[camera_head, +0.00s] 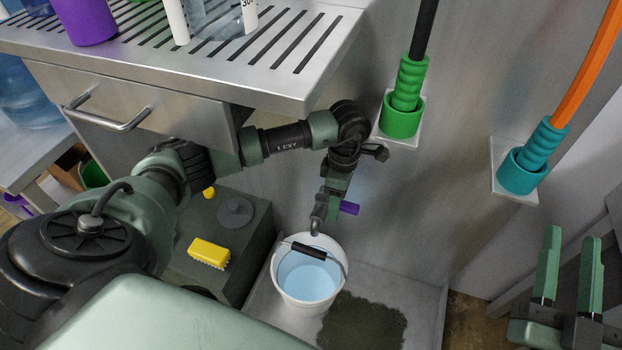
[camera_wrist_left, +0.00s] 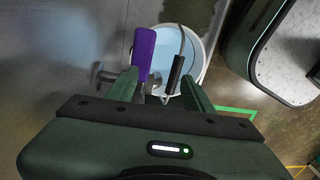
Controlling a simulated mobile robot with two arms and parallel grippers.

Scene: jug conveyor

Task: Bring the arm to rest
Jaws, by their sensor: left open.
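My left arm reaches in from the left, and its gripper (camera_head: 334,200) is low by the wall, just above a tap spout (camera_head: 316,224) with a purple lever (camera_head: 349,208). In the left wrist view the fingers of my left gripper (camera_wrist_left: 160,88) are apart. The purple lever (camera_wrist_left: 144,50) shows by the left fingertip; whether they touch I cannot tell. A white bucket (camera_head: 329,302) with bluish water stands below the spout. My right gripper (camera_head: 568,245) is at the right edge with its two green fingers apart and nothing between them.
A steel counter (camera_head: 333,42) with a slotted top and a drawer handle overhangs my left arm. A dark green box (camera_head: 240,255) with a yellow brush (camera_head: 209,253) stands left of the bucket. Green (camera_head: 401,116) and teal (camera_head: 523,172) holders are on the wall. A dark wet patch (camera_head: 362,325) lies beside the bucket.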

